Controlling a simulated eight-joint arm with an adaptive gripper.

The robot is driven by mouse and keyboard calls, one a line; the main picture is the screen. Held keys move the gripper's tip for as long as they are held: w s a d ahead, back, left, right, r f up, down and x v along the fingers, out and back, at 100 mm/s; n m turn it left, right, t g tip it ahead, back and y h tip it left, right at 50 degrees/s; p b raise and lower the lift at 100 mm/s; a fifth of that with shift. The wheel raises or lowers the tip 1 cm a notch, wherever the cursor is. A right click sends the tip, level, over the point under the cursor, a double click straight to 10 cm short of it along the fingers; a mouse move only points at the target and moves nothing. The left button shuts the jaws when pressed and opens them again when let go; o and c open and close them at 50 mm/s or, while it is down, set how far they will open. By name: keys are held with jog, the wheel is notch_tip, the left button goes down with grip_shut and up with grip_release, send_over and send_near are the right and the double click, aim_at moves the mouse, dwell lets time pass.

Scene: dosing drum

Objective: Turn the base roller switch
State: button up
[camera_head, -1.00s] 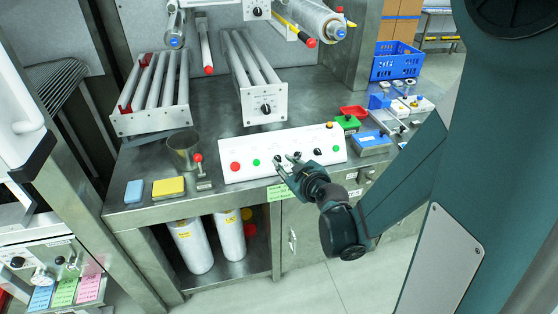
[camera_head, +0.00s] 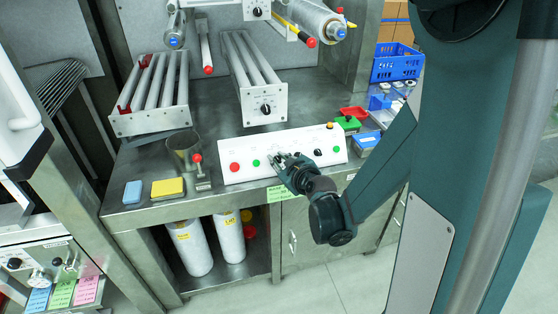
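The white control panel (camera_head: 238,152) stands on the steel bench with a row of buttons and knobs. A red button (camera_head: 234,167), a green button (camera_head: 256,163) and a black knob (camera_head: 318,152) show on it. My gripper (camera_head: 279,159) is at the middle of the panel's face, its fingertips over or against it. It hides whatever control lies there. The fingers are small and dark, and I cannot tell whether they are closed on a knob. Another black knob (camera_head: 266,108) is on the end plate of the roller unit behind the panel. No label is readable.
A metal cup (camera_head: 183,148), a yellow sponge (camera_head: 168,188) and a blue sponge (camera_head: 133,192) are left of the panel. Green, red and blue items (camera_head: 366,141) lie at its right. A roller rack (camera_head: 150,122) stands at the back left. The floor in front is clear.

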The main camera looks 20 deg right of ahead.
grip_shut()
jog(key=shift+m+b, duration=0.3)
jog(key=shift+m, duration=0.4)
jog(key=shift+m+t+h+b, duration=0.3)
jog(key=shift+m+h+b, duration=0.5)
jog(key=shift+m, duration=1.4)
jog(key=shift+w+m+h, duration=0.1)
jog(key=shift+m+h, duration=0.7)
jog(key=shift+m, duration=1.2)
jog(key=shift+d+m+h, duration=0.1)
jog(key=shift+m+h, duration=0.4)
jog(key=shift+m, duration=1.2)
jog(key=shift+m+g, duration=0.4)
jog(key=shift+m, duration=0.1)
